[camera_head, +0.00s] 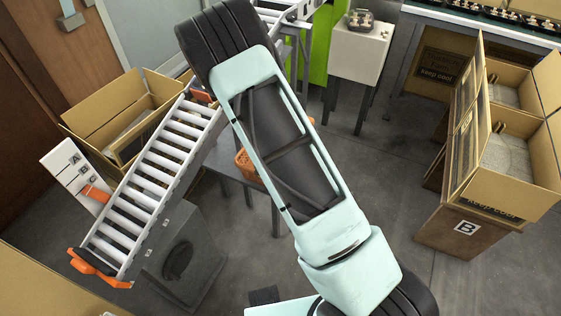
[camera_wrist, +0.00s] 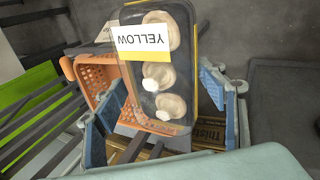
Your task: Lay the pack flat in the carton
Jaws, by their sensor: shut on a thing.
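In the wrist view a clear-lidded pack (camera_wrist: 183,103) with a dark tray and a yellow edge holds 3 pale mushrooms. It bears a white label (camera_wrist: 141,40) reading "YELLOW", upside down in this view. My gripper (camera_wrist: 158,108) has its blue fingers on either side of the pack and is shut on it. In the head view my arm hides the gripper and the held pack. Open cartons stand at the left (camera_head: 75,121) and at the right (camera_head: 478,181); which one is meant, I cannot tell.
A roller conveyor (camera_head: 160,165) with orange end stops runs beside the left carton. An orange basket (camera_head: 243,166) is partly behind my arm; it shows in the wrist view (camera_wrist: 98,72). A "B" stand (camera_head: 467,228) supports the right cartons.

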